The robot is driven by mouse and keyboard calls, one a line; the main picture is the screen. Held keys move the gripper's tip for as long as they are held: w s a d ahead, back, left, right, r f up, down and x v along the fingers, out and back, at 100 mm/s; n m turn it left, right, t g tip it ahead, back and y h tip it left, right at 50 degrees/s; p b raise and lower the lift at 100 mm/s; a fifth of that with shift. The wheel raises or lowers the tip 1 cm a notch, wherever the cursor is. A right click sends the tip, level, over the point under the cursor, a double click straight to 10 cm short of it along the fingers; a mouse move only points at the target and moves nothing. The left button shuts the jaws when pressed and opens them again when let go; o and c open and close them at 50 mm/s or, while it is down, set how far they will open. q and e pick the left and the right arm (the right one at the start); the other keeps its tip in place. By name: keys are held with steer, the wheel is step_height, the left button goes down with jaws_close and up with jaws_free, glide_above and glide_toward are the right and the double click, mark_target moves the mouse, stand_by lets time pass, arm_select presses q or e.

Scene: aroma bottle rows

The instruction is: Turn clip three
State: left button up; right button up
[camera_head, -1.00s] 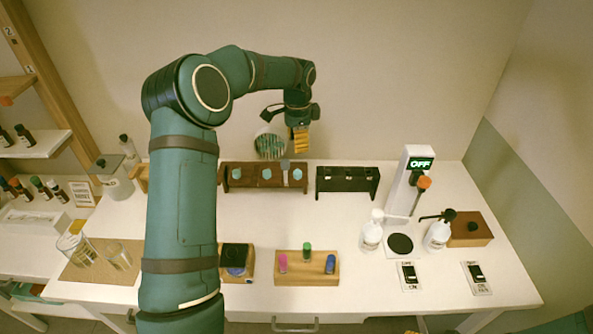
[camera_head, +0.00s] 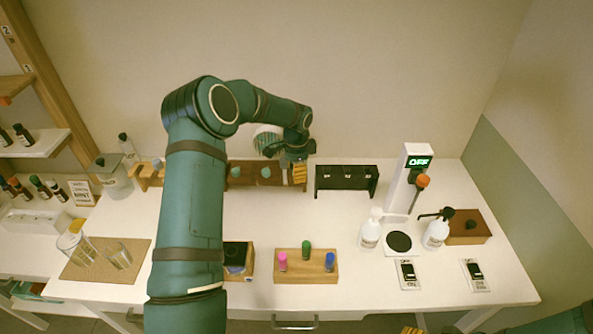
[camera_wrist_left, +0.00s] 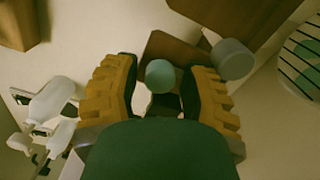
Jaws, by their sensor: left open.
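The dark brown rack (camera_head: 250,181) stands at the back of the table with teal round knobs along its front, one being the middle knob (camera_head: 265,172). My left gripper (camera_head: 293,174) is open at the rack's right end and hides the knob there. In the left wrist view, a teal knob (camera_wrist_left: 160,75) lies between the two yellow fingers, with gaps to the finger pads. A grey cylinder (camera_wrist_left: 233,59) is just beyond the right finger. A small yellow tip of my right gripper (camera_head: 410,330) shows at the bottom edge, too little to judge.
A black rack (camera_head: 346,193) stands right of the brown one. A white stand with an OFF display (camera_head: 418,162) and pump bottles (camera_head: 370,232) are at right. A wooden block (camera_head: 306,278) holds coloured vials in front. The table's centre is clear.

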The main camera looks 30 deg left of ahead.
arm_select(q)
jaws_close()
steer(key=n+b, duration=0.1)
steer(key=n, duration=0.2)
steer(key=shift+b, duration=0.35)
steer(key=n+b, duration=0.1)
steer(key=n, duration=0.3)
steer(key=n+b, duration=0.1)
steer(key=n, duration=0.4)
steer(key=shift+n, duration=0.4)
steer(key=n, duration=0.5)
stand_by(0.3)
